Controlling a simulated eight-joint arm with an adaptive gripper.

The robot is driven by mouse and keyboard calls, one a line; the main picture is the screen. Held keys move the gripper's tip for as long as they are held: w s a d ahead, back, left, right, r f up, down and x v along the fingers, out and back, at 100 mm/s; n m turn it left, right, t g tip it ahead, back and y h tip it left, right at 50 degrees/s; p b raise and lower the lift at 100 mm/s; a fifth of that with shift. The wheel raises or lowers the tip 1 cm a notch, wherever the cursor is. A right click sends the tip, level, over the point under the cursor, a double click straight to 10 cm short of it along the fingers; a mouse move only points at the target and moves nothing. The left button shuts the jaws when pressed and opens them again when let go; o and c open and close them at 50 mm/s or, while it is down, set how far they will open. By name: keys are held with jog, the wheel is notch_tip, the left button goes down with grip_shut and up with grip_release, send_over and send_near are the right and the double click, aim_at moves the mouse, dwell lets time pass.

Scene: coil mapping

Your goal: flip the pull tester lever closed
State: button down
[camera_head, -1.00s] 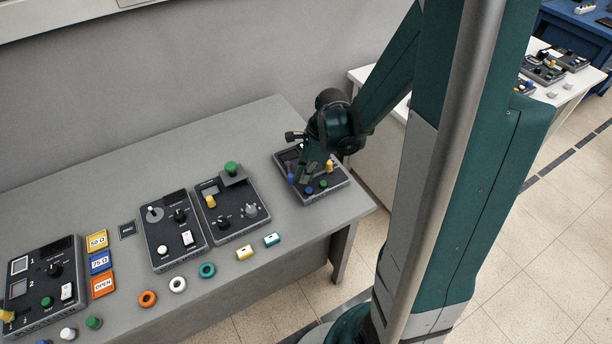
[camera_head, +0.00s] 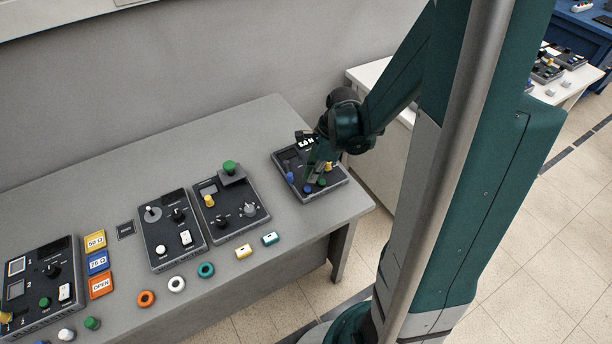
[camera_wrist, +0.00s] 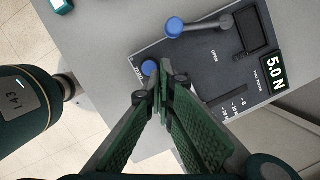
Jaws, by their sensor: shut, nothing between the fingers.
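The pull tester (camera_head: 283,160) is a dark panel at the right end of the grey table; it also fills the upper right of the wrist view (camera_wrist: 190,55). Its lever, a pale arm with a blue knob (camera_wrist: 175,27), lies across the panel's left part in the wrist view, near the "OPEN" label; the knob also shows in the head view (camera_head: 290,177). A display (camera_wrist: 275,74) reads 5.0 N. My gripper (camera_wrist: 160,72) is shut and empty, below the lever knob, beside a blue button (camera_wrist: 149,67) marked ZERO. I cannot tell if it touches the panel.
Yellow (camera_head: 328,167) and green (camera_head: 322,183) knobs sit close to my gripper on the tester. Other dark panels (camera_head: 160,255) and small coloured rings and blocks stand to the left. The table's front edge is close by. Bare table lies behind the panels.

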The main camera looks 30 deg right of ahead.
jog(key=shift+s+d+r, duration=0.15)
jog(key=shift+s+d, duration=0.1)
jog(key=shift+d, duration=0.15)
jog(key=p+v, duration=0.2)
jog(key=v, duration=0.7)
jog(key=shift+r, duration=0.35)
jog(key=s+a+r+n+t+h, duration=0.1)
jog(key=s+a+r+n+t, duration=0.2)
jog(key=a+r+n, duration=0.5)
jog(key=s+a+r+n+t+h, duration=0.1)
jog(key=s+a+r+n, duration=0.5)
jog(key=n, duration=0.9)
jog(key=shift+a+r+n+t, duration=0.3)
jog(key=shift+a+r+t, duration=0.65)
jog(key=shift+a, duration=0.3)
dwell(1.9)
